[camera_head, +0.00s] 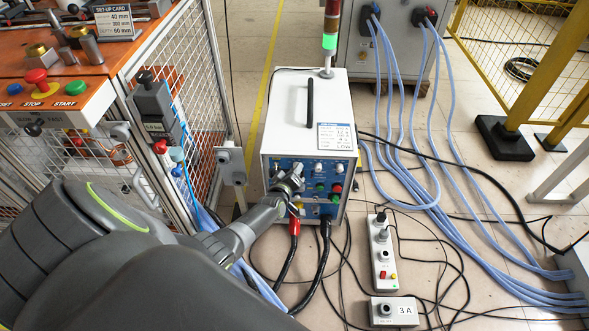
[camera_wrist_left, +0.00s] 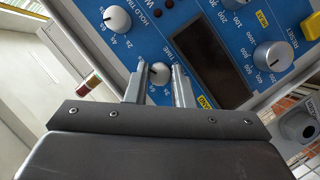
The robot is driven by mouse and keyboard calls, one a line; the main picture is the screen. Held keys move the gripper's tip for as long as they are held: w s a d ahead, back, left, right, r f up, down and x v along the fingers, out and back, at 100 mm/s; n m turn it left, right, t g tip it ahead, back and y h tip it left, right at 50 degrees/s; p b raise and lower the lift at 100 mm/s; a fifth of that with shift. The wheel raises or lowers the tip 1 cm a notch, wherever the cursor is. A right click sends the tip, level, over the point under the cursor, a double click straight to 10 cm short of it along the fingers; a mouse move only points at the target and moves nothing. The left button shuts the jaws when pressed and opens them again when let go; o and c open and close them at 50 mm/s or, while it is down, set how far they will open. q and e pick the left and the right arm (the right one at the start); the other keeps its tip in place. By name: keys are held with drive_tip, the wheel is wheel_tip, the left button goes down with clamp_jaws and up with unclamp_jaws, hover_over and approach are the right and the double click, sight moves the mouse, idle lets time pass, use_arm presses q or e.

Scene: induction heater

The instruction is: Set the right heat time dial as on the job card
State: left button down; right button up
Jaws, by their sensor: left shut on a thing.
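The white heater box (camera_head: 308,115) stands on the floor, its blue front panel carrying several dials and buttons. My left gripper (camera_head: 291,182) is at the upper left of this panel. In the left wrist view, the fingers of my left gripper (camera_wrist_left: 161,88) stand on either side of a small pale dial (camera_wrist_left: 160,72) and are shut on it. Its scale is partly hidden by the fingers, and its setting cannot be read. A similar dial marked HOLD TIME (camera_wrist_left: 117,19) sits up and left of it. A card with small print (camera_head: 336,136) is on the box's top front edge.
A dark display (camera_wrist_left: 207,72) and a larger grey dial (camera_wrist_left: 272,55) lie right of the gripped dial. Red and black cables (camera_head: 294,240) hang below the panel. A caged bench (camera_head: 165,55) stands left. Blue hoses (camera_head: 430,150) and floor sockets (camera_head: 383,255) lie right.

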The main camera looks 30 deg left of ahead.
drive_tip(key=shift+f, duration=0.1)
idle(0.3)
use_arm(q)
drive_tip(key=c, duration=1.2)
unclamp_jaws()
drive_tip(key=shift+c, duration=0.2)
drive_tip(key=p+v, duration=0.6)
drive_tip(key=v, duration=1.1)
drive_tip(key=shift+s+d, duration=0.15)
use_arm(e)
drive_tip(key=s+d+f, duration=0.1)
drive_tip(key=s+f, duration=0.1)
drive_tip(key=f, duration=0.4)
drive_tip(key=s+d+f+g+h, duration=0.1)
drive_tip(key=s+d+f, duration=0.1)
drive_tip(key=f, duration=0.5)
drive_tip(key=shift+s+d+n, duration=0.2)
drive_tip(key=shift+s+n, duration=0.1)
drive_tip(key=shift+s, duration=0.2)
